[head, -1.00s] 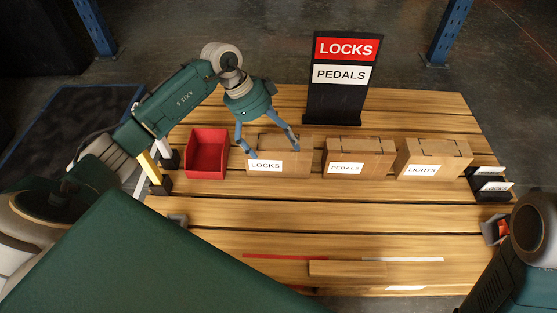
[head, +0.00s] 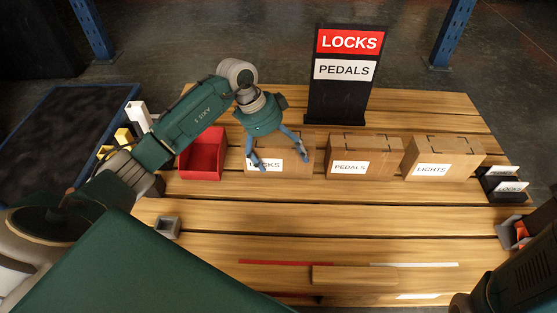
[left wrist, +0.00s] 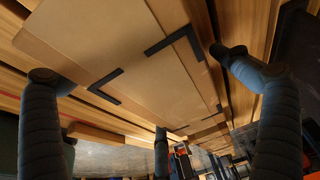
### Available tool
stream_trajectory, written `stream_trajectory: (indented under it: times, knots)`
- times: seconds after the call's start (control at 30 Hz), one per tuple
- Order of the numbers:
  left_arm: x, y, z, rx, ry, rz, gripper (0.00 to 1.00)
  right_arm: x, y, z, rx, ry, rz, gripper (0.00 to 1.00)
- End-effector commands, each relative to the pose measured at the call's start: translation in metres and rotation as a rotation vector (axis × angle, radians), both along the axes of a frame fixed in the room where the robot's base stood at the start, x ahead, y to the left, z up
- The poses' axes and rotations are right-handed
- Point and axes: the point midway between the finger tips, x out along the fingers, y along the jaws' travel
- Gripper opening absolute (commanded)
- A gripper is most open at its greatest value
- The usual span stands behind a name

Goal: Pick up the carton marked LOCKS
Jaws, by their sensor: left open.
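The carton marked LOCKS (head: 298,152) is a brown cardboard box with a white label, standing upright on the slatted wooden table. My left gripper (head: 282,163) is open over it, pointing down, with one finger in front of the label and another by its right part. In the left wrist view the top of a brown carton (left wrist: 110,45) with black corner marks lies between the spread fingers. I cannot tell whether the fingers touch it.
A red bin (head: 203,153) stands left of the LOCKS carton. The PEDALS carton (head: 365,150) and LIGHTS carton (head: 445,152) stand to its right. A black sign (head: 340,90) reading LOCKS and PEDALS stands behind. A wooden block (head: 355,275) lies at the front.

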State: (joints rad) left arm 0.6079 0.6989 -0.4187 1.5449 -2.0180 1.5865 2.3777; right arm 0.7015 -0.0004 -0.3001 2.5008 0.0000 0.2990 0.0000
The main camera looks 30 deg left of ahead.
Motion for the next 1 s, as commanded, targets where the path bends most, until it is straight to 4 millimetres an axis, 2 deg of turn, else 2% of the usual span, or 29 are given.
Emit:
stream_trajectory:
  times: [0.03,0.1,0.4,0.8,1.0]
  knots:
    - [0.0012,-0.0034,-0.0145,-0.001,0.0,-0.001,1.0,0.0002,0.0001,-0.0145,0.0,0.0,0.0,0.4]
    - [0.0028,-0.0063,-0.0205,-0.001,-0.001,-0.001,1.0,0.0003,0.0001,-0.0199,0.0,0.001,0.0,0.4]
    - [0.0037,-0.0077,-0.0207,0.0,-0.001,0.0,1.0,0.0003,0.0002,-0.0193,0.0,0.0,0.0,0.4]
    - [0.0033,-0.0078,-0.021,0.0,0.0,0.0,0.21,0.0,0.0003,-0.0195,-0.001,0.0,0.0,0.4]
    - [0.0048,-0.0083,-0.0186,-0.002,-0.005,-0.001,0.21,0.0,0.0002,-0.0192,-0.001,0.0,0.0,0.4]
